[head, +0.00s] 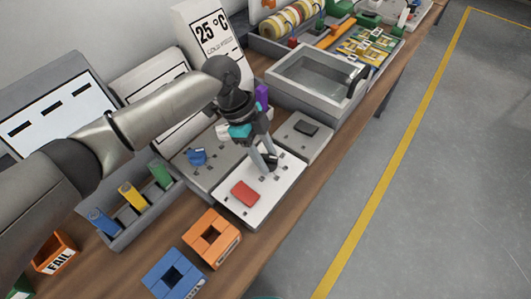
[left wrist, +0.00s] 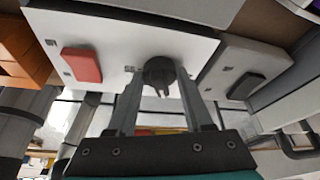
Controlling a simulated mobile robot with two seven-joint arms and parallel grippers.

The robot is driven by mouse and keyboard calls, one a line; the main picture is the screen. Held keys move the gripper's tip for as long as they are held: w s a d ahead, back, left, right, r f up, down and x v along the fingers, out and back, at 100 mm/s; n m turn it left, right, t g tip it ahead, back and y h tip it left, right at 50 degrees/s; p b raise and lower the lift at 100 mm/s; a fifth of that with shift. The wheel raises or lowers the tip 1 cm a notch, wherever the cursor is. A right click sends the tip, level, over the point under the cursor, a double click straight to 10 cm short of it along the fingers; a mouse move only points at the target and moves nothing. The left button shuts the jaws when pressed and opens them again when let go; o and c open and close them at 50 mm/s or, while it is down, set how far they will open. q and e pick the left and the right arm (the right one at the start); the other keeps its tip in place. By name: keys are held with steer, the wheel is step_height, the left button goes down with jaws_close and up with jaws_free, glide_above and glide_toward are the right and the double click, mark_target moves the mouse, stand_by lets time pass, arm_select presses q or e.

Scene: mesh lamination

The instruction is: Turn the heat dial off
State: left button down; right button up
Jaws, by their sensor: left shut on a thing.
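The heat dial (left wrist: 158,72) is a dark round knob on a white panel (head: 262,213). In the head view the dial (head: 272,160) is partly hidden by the fingers. My left gripper (head: 266,161) reaches down to the panel, and its two fingers are shut on the dial, one on each side, as the left wrist view (left wrist: 158,78) shows. A red button (head: 245,193) sits on the same panel, and it also shows in the left wrist view (left wrist: 82,65). My right gripper is not in view.
A grey panel with a black button (head: 306,128) adjoins on the right, and one with a blue knob (head: 197,156) on the left. An orange block (head: 211,238) and a blue block (head: 173,275) stand in front. A grey basin (head: 312,105) stands behind. A "25 °C" sign (head: 211,33) stands at the back.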

arm_select(q)
steer(key=shift+s+r+n+p, duration=0.15)
steer(key=shift+n+p, duration=0.25)
steer(key=shift+p, duration=0.45)
steer(key=n+t+p, duration=0.1)
steer(key=n+p, duration=0.2)
steer(key=p, duration=0.3)
steer(key=n+t+p, duration=0.2)
steer(key=n+p, duration=0.2)
steer(key=p, duration=0.1)
steer(key=shift+s+n+p, duration=0.2)
steer(key=shift+n+p, duration=0.1)
steer(key=shift+p, duration=0.1)
steer(key=shift+n+t+y+p, duration=0.3)
steer(key=shift+n+t+p, duration=0.1)
steer(key=shift+n+p, duration=0.55)
steer(key=shift+c, duration=1.5)
jaws_free()
steer(key=p+v, duration=0.2)
steer(key=v, duration=1.3)
